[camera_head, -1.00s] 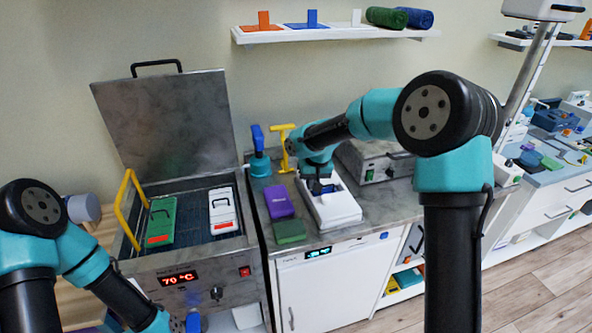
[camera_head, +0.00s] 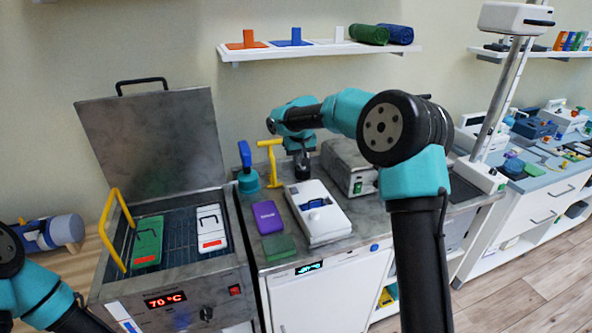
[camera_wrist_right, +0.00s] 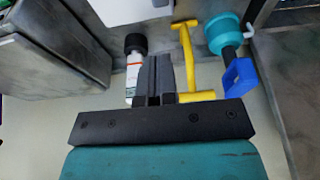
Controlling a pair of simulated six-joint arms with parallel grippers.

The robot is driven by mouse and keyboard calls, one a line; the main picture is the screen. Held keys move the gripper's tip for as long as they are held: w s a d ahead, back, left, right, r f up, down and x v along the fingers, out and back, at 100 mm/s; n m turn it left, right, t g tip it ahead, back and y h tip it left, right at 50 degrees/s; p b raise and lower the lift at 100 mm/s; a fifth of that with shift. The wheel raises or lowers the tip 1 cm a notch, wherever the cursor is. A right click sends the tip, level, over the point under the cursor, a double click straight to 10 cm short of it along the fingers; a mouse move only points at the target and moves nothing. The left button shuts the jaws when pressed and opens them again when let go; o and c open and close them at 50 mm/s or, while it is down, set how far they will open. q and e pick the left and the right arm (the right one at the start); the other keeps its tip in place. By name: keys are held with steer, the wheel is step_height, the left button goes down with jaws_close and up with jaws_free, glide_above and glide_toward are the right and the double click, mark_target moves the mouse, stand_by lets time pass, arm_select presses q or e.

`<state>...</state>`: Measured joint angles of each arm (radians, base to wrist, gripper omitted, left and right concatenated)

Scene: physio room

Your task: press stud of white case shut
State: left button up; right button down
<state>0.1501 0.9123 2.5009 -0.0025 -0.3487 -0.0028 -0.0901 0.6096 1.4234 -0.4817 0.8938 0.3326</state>
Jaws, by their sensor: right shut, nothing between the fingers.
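The white case (camera_head: 326,226) lies flat on the grey counter, with a blue handle-like part on its top. Its lid looks down; the stud is too small to tell whether it is pressed in. My right gripper (camera_head: 303,168) is behind the case, apart from it, pointing down. In the right wrist view my right gripper (camera_wrist_right: 153,62) is shut and empty. What looks like the case's white edge (camera_wrist_right: 122,8) shows at the top of that view. My left arm enters at the lower left; its gripper is out of frame.
A purple case (camera_head: 267,217) and a green block (camera_head: 279,247) lie left of the white case. A yellow T-shaped tool (camera_head: 270,160) and a blue-handled teal tool (camera_head: 247,178) stand behind. A steel box (camera_head: 350,166) is to the right. A white bottle (camera_wrist_right: 133,78) is beside my right fingers.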

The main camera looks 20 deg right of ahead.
mark_target(295, 191)
steer(key=x, duration=0.8)
steer(key=s+x, duration=0.1)
steer(key=x, duration=0.3)
steer(key=shift+f, duration=0.35)
steer(key=shift+w+a+f, duration=0.1)
steer(key=shift+f, duration=0.3)
steer(key=shift+f, duration=0.15)
steer(key=shift+f, duration=0.95)
step_height(295, 191, up, 5)
steer(key=shift+f, duration=0.2)
steer(key=v, duration=1)
steer(key=shift+r, duration=0.15)
